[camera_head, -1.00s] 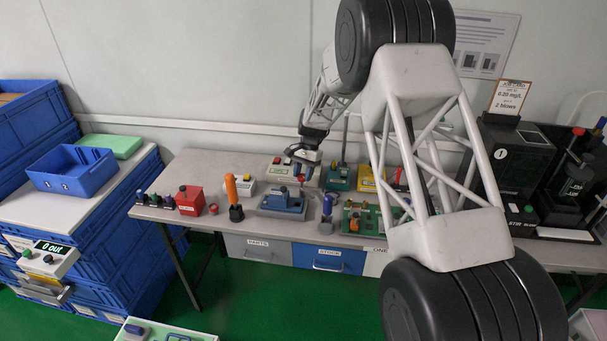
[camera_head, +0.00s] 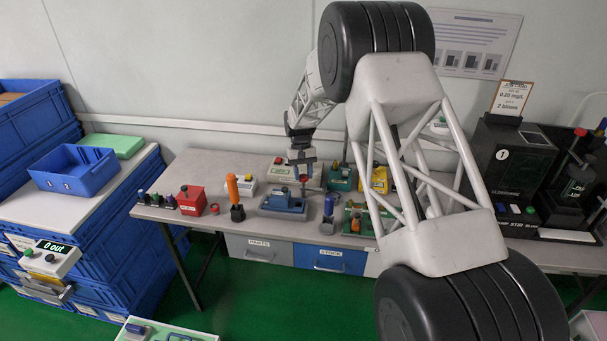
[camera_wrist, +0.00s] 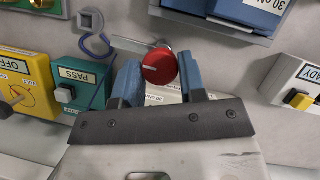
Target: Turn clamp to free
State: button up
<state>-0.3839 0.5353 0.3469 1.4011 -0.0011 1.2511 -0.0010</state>
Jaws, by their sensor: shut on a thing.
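In the wrist view, a round red knob (camera_wrist: 160,67) with a white line across it sits between the two blue fingers of my gripper (camera_wrist: 161,74). A grey metal lever (camera_wrist: 128,46) reaches left from the knob. My gripper is shut on the knob, with one finger on each side. A pale label behind the knob is partly hidden by the fingers. In the head view my gripper (camera_head: 303,168) is over the bench beside the blue fixture (camera_head: 284,203), and the red knob is small there. I cannot read the clamp's setting.
In the wrist view, a teal PASS box (camera_wrist: 82,82) and a yellow box with a dial (camera_wrist: 22,92) are to the left, and a white box with a yellow button (camera_wrist: 295,95) to the right. The blue fixture (camera_wrist: 235,14) is close above the knob.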

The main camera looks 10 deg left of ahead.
dwell(0.4)
jog(key=o, duration=0.9)
jog(key=shift+v, duration=3.85)
